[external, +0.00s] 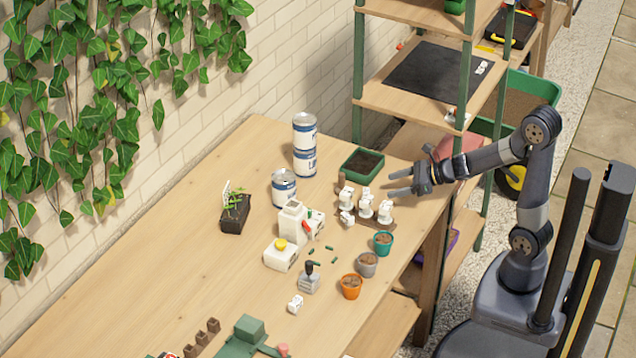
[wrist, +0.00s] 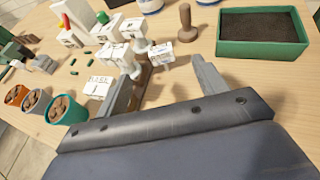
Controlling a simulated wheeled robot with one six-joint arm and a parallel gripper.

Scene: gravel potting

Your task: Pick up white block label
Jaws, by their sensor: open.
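Several white block labels stand together near the table's right edge, on and around a dark brown rack. In the external view, one block (external: 385,212) is at the right, another (external: 366,207) in the middle and another (external: 346,196) at the left; a smaller one (external: 347,218) sits in front. The wrist view shows a white block with dark lettering (wrist: 98,86) at the left and another with lettering (wrist: 160,56) near the centre. I cannot tell which one the task means. My gripper (external: 392,182) is open and empty beside the group; its fingers also show in the wrist view (wrist: 165,75).
A green soil tray (external: 362,164) and a wooden tamper (wrist: 186,28) stand behind the blocks. Teal (external: 383,243), grey (external: 366,264) and orange (external: 351,286) pots line the table's right side. A green-posted shelf (external: 410,98) stands close behind my arm.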

